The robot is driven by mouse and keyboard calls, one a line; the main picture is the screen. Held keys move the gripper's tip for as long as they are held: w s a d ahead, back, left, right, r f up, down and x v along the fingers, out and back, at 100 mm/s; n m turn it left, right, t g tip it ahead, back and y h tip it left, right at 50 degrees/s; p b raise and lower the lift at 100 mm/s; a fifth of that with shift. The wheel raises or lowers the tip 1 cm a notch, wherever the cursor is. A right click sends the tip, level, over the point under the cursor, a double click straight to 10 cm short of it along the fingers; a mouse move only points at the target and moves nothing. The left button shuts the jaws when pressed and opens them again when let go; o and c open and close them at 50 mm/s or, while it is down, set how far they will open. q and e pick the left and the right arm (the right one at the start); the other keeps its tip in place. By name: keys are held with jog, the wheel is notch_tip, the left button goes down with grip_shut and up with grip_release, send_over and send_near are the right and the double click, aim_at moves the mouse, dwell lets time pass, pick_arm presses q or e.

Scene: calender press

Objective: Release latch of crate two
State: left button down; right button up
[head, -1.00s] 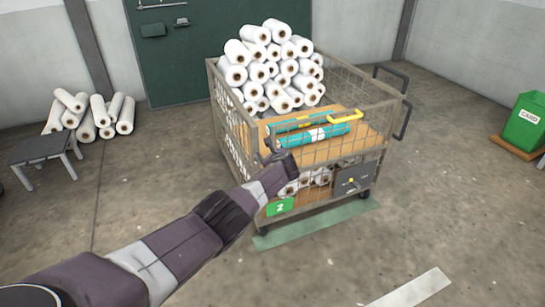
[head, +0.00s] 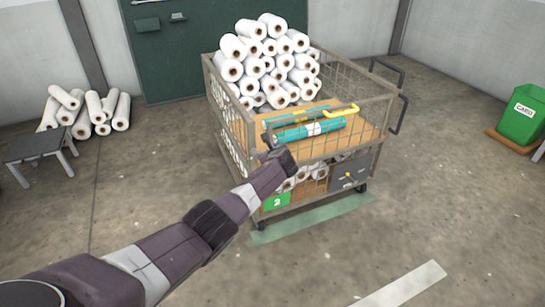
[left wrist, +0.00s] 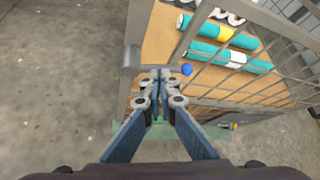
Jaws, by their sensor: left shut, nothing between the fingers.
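Crate two (head: 262,214) is a wire-mesh cart with a green "2" label (head: 277,201) at its lower front left corner. My left gripper (head: 268,143) is at the upper front left corner of the crate. In the left wrist view its fingers (left wrist: 160,76) are shut and empty, close to the crate's corner post. A small blue ball-shaped knob (left wrist: 187,69) shows just right of the fingertips, apart from them in the picture. I cannot tell for sure whether it belongs to the latch. A dark panel with a yellow part (head: 348,176) is at the lower front right. My right gripper is not in view.
White rolls (head: 265,62) are piled at the back of the crate. Teal rolls (head: 310,131) lie on its wooden shelf (head: 365,135). A low grey table (head: 32,147) stands left, a green bin (head: 522,113) right. Floor in front is clear.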

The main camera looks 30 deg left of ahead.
pick_arm(q)
jog(key=v, duration=1)
jog(key=shift+s+r, duration=0.15)
dwell(0.4)
